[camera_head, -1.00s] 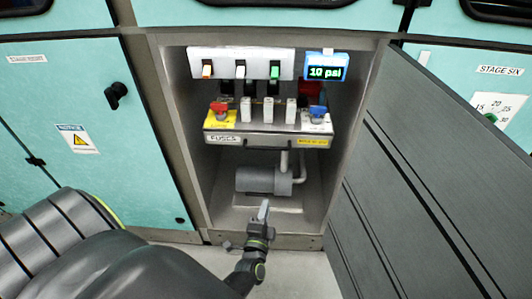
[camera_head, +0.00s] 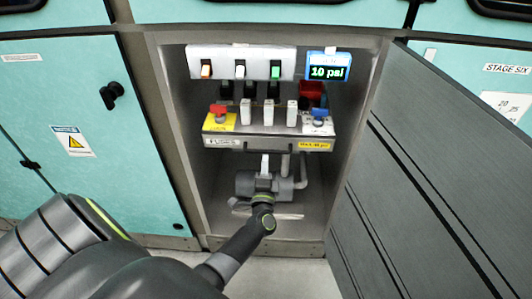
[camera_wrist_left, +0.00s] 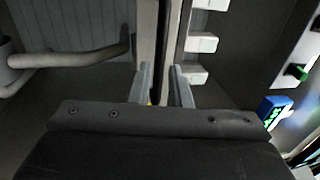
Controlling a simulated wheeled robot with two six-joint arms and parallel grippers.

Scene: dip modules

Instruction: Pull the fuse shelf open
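The fuse shelf (camera_head: 268,142) is a grey shelf inside the open cabinet, with a "FUSES" label, a dark handle bar along its front and several white fuses standing on top. My left gripper (camera_head: 264,166) is just below the middle of the shelf's front, fingers pointing up and inward. In the left wrist view its two fingers (camera_wrist_left: 161,86) are apart, with the shelf's front edge and a dark strip (camera_wrist_left: 163,55) showing between and beyond them. Whether they touch the handle I cannot tell. My right gripper is not in view.
A grey pump (camera_head: 243,184) with pipes sits below the shelf, close behind my left gripper. A switch panel (camera_head: 215,58) and a "10 psi" display (camera_head: 328,67) are above. The open grey cabinet door (camera_head: 430,170) stands on the right.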

